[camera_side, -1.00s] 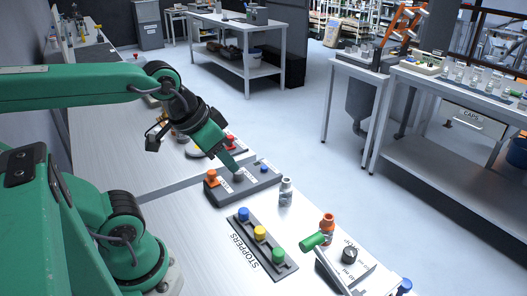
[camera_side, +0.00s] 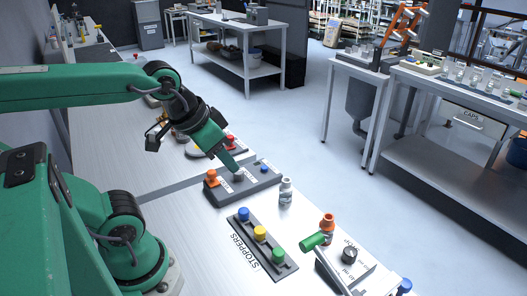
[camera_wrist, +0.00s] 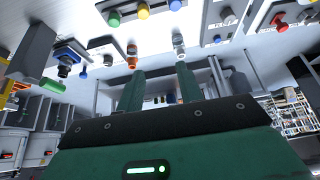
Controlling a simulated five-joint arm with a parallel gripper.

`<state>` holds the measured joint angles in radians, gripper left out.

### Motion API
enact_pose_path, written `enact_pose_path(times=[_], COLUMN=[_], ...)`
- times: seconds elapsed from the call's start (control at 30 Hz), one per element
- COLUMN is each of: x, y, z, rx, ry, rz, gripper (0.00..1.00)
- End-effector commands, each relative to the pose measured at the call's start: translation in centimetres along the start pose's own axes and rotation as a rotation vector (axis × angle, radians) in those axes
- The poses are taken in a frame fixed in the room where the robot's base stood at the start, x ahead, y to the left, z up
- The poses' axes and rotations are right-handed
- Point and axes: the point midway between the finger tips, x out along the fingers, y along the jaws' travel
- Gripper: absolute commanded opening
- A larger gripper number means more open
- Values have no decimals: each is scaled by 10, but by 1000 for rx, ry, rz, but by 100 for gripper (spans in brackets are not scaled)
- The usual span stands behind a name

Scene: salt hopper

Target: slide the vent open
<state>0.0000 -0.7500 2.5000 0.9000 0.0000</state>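A grey panel (camera_side: 250,184) with an orange knob (camera_side: 212,175), a grey knob (camera_side: 239,175) and a blue knob (camera_side: 264,169) lies on the bench in the side view. It also shows at the top right of the wrist view (camera_wrist: 210,32). I cannot tell which part is the vent; the labels are too small to read surely. My gripper (camera_side: 234,165) points down over the panel, its green fingers overlapping the area near the grey knob. Contact cannot be told. In the wrist view the fingers (camera_wrist: 159,78) stand apart with nothing between them.
A stopper rack (camera_side: 262,250) with blue, yellow and green stoppers lies in front. A clear bottle (camera_side: 286,192) and an orange-topped bottle (camera_side: 328,226) stand to the right. A red knob (camera_side: 230,140) is behind my gripper. A metal strip (camera_side: 175,185) crosses the bench.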

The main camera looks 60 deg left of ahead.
Motion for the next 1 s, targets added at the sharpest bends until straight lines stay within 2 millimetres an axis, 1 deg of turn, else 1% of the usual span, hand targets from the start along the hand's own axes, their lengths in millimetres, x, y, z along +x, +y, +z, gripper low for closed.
enact_pose_path(times=[0.07,0.13,0.33,0.47,0.67,0.83,1.0], x=[0,0,3,9,24,41,60], y=[0,0,-5,-15,-42,-72,-105], z=[0,0,-3,-9,-20,-28,-30], rx=[0,-1,-33,-94,-253,-413,-575], ry=[0,0,-16,-46,-117,-183,-248], rz=[0,0,-10,-29,-74,-118,-159], gripper=[36,48,48,48,48,48,48])
